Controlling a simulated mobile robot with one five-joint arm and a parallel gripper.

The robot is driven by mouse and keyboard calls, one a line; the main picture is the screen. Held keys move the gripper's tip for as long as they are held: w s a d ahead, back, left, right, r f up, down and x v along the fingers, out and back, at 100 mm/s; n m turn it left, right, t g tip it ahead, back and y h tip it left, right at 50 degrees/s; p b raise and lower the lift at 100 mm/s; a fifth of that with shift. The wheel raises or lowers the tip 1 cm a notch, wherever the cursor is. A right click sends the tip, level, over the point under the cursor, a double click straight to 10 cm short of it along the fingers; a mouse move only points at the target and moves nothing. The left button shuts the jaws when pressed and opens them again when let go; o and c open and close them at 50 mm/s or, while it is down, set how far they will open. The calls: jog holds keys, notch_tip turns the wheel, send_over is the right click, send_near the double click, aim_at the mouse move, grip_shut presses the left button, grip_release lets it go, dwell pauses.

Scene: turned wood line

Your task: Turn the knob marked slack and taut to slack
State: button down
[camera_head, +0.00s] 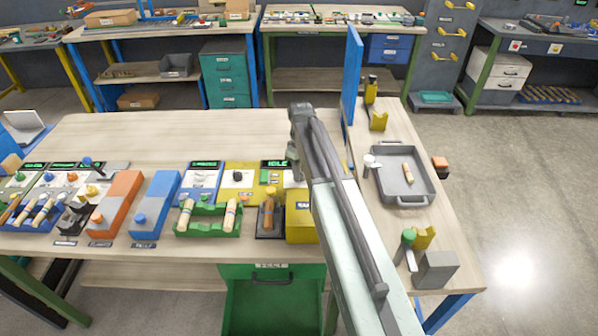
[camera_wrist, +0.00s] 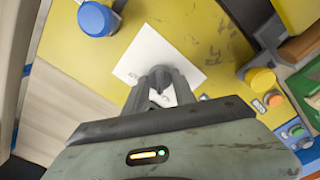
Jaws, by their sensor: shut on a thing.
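In the wrist view, a white square plate (camera_wrist: 150,52) is set on a yellow panel (camera_wrist: 85,65). My gripper (camera_wrist: 161,80) is over the middle of the plate, its grey fingers shut on a small knob there. The fingers cover most of the knob, so its pointer cannot be made out. Small marks show at the plate's edges, but I cannot read slack or taut. In the head view, my arm crosses in front of the bench's right part, and my fingers and the held knob cannot be made out.
A blue knob (camera_wrist: 98,19) stands on the same panel, upper left in the wrist view. A yellow button (camera_wrist: 260,80) and an orange button (camera_wrist: 274,99) are to the right. In the head view, a grey tray (camera_head: 425,198) lies on the right-hand bench.

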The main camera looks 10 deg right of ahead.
jog(key=shift+n, duration=0.6)
jog(key=c, duration=1)
grip_release()
jog(key=shift+w, duration=0.1)
jog(key=shift+r+p, duration=0.5)
notch_tip(320, 180, up, 7)
jog(key=p, duration=0.6)
jog(key=shift+f+p, duration=0.15)
jog(key=shift+p, duration=0.25)
